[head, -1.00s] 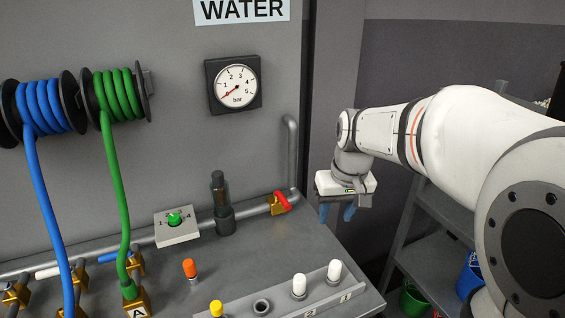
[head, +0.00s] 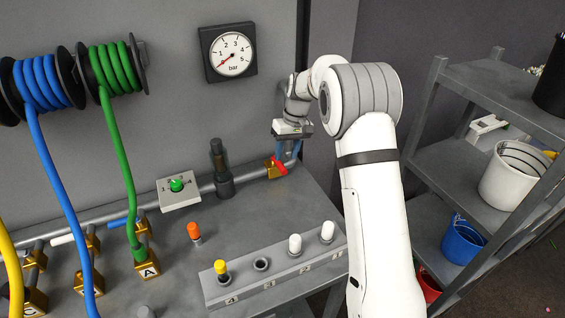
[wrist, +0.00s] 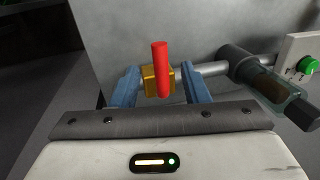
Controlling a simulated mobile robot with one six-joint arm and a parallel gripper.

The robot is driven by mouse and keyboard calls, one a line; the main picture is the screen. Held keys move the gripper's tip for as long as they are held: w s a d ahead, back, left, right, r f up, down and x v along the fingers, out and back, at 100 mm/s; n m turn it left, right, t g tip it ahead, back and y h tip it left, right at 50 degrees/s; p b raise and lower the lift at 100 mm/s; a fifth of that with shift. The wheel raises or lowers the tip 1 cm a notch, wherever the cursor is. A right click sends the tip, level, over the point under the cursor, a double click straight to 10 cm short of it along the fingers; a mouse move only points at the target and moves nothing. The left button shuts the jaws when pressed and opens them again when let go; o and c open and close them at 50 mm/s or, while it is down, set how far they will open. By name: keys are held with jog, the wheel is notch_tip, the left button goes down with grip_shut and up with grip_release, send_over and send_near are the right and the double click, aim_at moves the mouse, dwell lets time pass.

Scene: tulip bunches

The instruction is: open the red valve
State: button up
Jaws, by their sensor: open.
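The red valve handle (head: 280,166) sits on a brass valve body (head: 270,170) on the grey pipe at the back right of the bench. In the wrist view the handle (wrist: 160,68) is a red bar standing upright in the picture, across the line of the pipe, in front of the brass body (wrist: 148,80). In the wrist view the fingers of my gripper (wrist: 161,78) lie left and right of the handle, with gaps on both sides.
A pressure gauge (head: 228,52) on the wall has its needle at the low end. A box with a green knob (head: 176,185) and a dark upright fitting (head: 221,170) are left along the pipe. A rack of coloured plugs (head: 270,275) stands in front. Shelves (head: 470,175) are at the right.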

aim_at(283, 167)
jog(key=f, duration=0.3)
jog(key=a+f, duration=0.1)
jog(key=f, duration=0.1)
jog(key=shift+s+p, duration=0.2)
jog(key=shift+p, duration=0.2)
grip_shut()
